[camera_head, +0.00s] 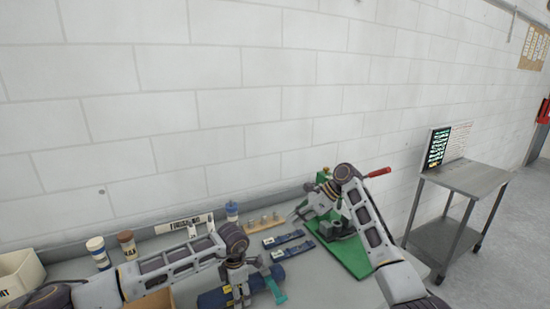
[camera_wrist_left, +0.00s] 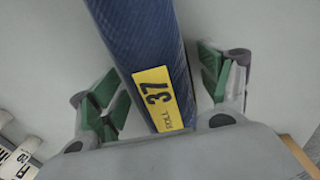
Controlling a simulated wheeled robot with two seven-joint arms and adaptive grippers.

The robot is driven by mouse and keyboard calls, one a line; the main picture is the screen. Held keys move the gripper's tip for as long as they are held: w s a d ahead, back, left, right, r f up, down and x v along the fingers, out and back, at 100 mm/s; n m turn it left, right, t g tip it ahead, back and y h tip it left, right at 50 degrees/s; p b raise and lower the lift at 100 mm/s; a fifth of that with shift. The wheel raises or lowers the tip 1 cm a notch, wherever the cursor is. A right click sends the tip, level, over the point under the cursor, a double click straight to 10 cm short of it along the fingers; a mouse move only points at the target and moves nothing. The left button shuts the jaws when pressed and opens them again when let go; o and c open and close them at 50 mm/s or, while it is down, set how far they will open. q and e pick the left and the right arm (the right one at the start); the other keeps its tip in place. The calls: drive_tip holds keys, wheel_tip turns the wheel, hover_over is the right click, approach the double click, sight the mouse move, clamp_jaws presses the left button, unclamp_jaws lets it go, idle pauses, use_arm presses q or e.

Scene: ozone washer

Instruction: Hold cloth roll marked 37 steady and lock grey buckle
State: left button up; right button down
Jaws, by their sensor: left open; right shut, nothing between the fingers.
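The cloth roll marked 37 is dark blue with a yellow label (camera_wrist_left: 155,97). In the head view the roll (camera_head: 212,300) lies at the front of the table, partly covered by my left gripper (camera_head: 254,286). In the left wrist view that gripper is open, with a green-padded finger on each side of the roll; bare table shows between the fingers and the roll. My right gripper (camera_head: 299,213) is shut and empty, above the back of the table, left of the green stand, apart from the roll. I cannot pick out the grey buckle in either view.
Two dark blue strips (camera_head: 291,250) lie behind the roll. A green base with a red-handled press (camera_head: 350,255) stands to the right. Bottles (camera_head: 127,244), small metal pegs (camera_head: 264,223) and a white bin (camera_head: 20,275) line the back and left. A grey cart (camera_head: 465,180) stands apart.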

use_arm(q)
drive_tip(key=shift+r, duration=0.15)
drive_tip(key=shift+s+d+r, duration=0.1)
drive_tip(key=shift+s+r, duration=0.05)
drive_tip(key=shift+r, duration=2.8)
drive_tip(key=shift+s+d+r, duration=0.1)
drive_tip(key=shift+r, duration=2.8)
